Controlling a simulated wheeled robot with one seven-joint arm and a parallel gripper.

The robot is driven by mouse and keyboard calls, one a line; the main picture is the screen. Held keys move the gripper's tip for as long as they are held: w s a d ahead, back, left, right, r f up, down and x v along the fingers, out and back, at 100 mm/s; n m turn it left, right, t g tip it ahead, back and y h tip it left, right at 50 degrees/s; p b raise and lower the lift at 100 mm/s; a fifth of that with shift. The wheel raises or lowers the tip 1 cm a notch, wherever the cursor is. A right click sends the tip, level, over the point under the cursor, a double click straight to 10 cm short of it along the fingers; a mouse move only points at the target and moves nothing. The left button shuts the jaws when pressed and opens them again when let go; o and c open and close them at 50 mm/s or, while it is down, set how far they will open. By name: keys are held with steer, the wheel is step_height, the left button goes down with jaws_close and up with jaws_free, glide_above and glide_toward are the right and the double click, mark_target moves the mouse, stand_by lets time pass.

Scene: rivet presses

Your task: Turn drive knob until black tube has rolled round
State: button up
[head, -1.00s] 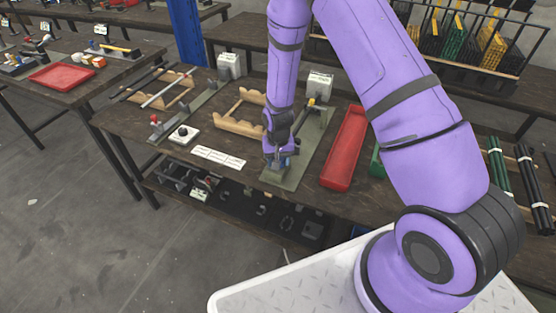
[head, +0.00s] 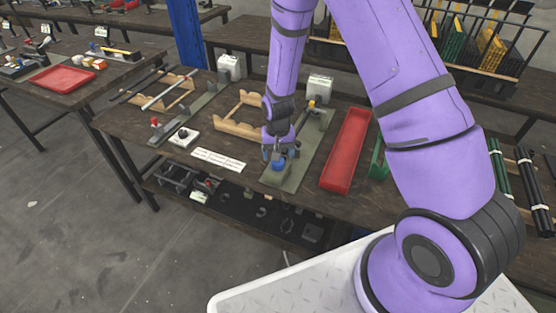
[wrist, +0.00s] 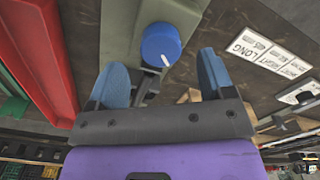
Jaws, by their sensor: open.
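A round blue knob (head: 278,164) with a white mark line sits at the near end of a grey-green plate (head: 297,172). It also shows in the wrist view (wrist: 160,45), its mark pointing to the lower right. My gripper (head: 280,150) is open above the knob. In the wrist view my gripper (wrist: 160,66) has its two blue fingers spread, one on each side of the knob and clear of it. A black tube (head: 138,87) lies on a wooden cradle at the left of the bench, beside a pale tube (head: 167,92).
Beside the plate stand an empty-looking wooden cradle (head: 236,130) and a red tray (head: 346,150). Black tubes (head: 531,190) lie in a bundle at the far right.

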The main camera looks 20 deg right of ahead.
mark_target(278, 163)
step_height(278, 163, up, 6)
steer(key=shift+r, duration=0.15)
stand_by(0.5)
steer(key=f+m, duration=0.2)
steer(key=f, duration=0.1)
steer(key=f+m, duration=0.2)
steer(key=f, duration=0.2)
steer(key=f+m, duration=0.2)
steer(key=f, duration=0.1)
steer(key=shift+w+f, duration=0.25)
steer(key=shift+f, duration=0.1)
